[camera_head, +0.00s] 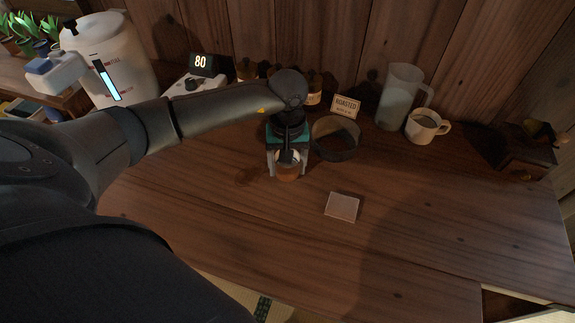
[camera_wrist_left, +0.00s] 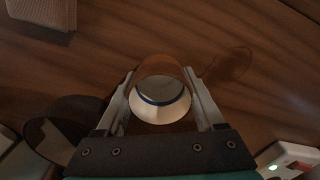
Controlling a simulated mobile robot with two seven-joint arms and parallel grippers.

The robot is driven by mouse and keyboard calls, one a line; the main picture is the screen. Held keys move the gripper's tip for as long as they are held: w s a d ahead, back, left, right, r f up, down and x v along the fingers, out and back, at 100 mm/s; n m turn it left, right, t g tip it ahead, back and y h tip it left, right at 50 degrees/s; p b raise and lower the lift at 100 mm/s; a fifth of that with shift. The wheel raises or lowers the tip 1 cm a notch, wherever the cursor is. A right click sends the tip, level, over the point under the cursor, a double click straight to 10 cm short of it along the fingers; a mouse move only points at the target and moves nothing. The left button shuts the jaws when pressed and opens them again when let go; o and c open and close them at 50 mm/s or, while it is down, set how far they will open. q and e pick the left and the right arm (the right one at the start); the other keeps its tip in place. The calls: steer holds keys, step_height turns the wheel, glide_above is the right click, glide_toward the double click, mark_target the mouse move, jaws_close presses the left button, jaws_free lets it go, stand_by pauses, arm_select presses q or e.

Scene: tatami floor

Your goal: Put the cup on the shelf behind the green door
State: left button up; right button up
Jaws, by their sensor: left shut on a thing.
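A small brown cup (camera_head: 287,172) with a pale part is held low over the wooden counter, between the fingers of my left gripper (camera_head: 287,158). In the left wrist view the cup (camera_wrist_left: 160,100) shows brown and white with a dark blue line, and the fingers of my left gripper (camera_wrist_left: 165,100) stand on both sides of it. I cannot tell whether its base touches the counter. No green door or shelf shows in either view. My right gripper is not in view.
A dark round bowl-like thing (camera_head: 335,153) stands just right of my gripper. A pale square block (camera_head: 342,207) lies in front. A cream mug (camera_head: 427,126), clear pitcher (camera_head: 397,98) and "ROASTED" sign (camera_head: 345,106) stand at the back. The counter's front middle (camera_head: 400,240) is clear.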

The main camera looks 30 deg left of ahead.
arm_select(q)
steer(key=shift+f, duration=0.15)
steer(key=o, duration=1.4)
